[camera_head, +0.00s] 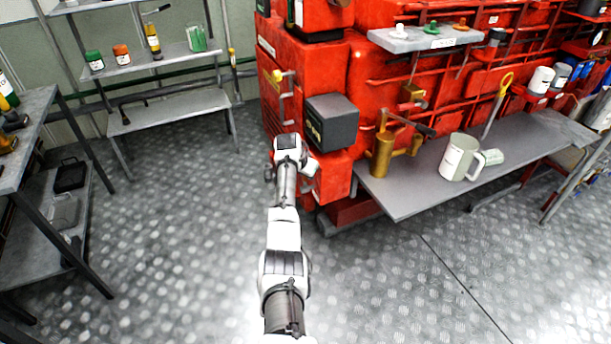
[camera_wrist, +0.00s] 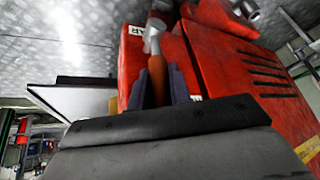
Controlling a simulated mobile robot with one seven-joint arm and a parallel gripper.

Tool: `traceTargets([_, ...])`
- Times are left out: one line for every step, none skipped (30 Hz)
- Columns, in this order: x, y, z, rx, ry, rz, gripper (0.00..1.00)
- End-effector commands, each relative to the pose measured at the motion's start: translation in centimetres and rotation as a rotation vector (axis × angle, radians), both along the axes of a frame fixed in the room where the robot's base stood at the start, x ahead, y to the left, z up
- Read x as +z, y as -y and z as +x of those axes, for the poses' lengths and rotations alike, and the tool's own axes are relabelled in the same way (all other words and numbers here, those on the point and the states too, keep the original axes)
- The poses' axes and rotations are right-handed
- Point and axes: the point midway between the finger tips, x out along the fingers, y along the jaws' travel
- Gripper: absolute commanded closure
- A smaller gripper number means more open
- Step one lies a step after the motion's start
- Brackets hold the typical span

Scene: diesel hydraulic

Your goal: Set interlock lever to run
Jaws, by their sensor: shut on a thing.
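The interlock lever (camera_wrist: 154,40) shows in the wrist view as a pale metal rod with an orange-brown grip, against the red machine (camera_wrist: 208,60). My gripper (camera_wrist: 159,84) is shut on the grip, with one dark finger on each side of it. A white label (camera_wrist: 133,30) with dark letters is beside the rod; I cannot read it fully. In the head view my arm reaches to the lower left part of the red machine (camera_head: 338,180). My wrist hides the fingers and most of the lever area there.
A dark grey box (camera_head: 332,122) juts from the machine just right of my wrist. A grey bench (camera_head: 405,198) with a brass oil can (camera_head: 381,155) and a white jug (camera_head: 456,158) stands to the right. Shelves (camera_head: 165,103) stand at the back left. The floor around my arm is clear.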

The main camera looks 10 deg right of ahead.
Motion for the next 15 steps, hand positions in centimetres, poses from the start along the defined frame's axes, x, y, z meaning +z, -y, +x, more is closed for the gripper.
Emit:
traceTargets([0.04,0.06,0.09,-0.001,-0.012,-0.006,1.0])
traceTargets([-0.01,0.06,0.07,0.0,-0.022,-0.008,1.0])
traceTargets([0.04,0.07,0.07,0.0,-0.032,-0.012,1.0])
traceTargets([0.05,0.07,0.04,0.0,-0.039,-0.014,1.0])
traceTargets([0.01,0.07,0.01,0.0,-0.045,-0.015,1.0])
traceTargets([-0.01,0.07,-0.02,0.0,-0.053,-0.018,1.0])
traceTargets([-0.01,0.09,-0.03,0.0,-0.056,-0.02,1.0])
traceTargets([-0.01,0.09,-0.04,0.0,-0.06,-0.021,1.0])
traceTargets([-0.01,0.09,-0.05,0.0,-0.063,-0.022,1.0])
traceTargets([-0.01,0.08,-0.06,0.0,-0.065,-0.023,1.0])
traceTargets([-0.01,0.09,-0.06,0.0,-0.067,-0.023,1.0])
traceTargets([0.0,0.08,-0.06,0.001,-0.068,-0.024,1.0])
traceTargets([0.0,0.08,-0.06,0.001,-0.068,-0.024,1.0])
traceTargets([0.0,0.08,-0.06,0.001,-0.069,-0.025,1.0])
traceTargets([0.0,0.08,-0.06,0.001,-0.069,-0.025,1.0])
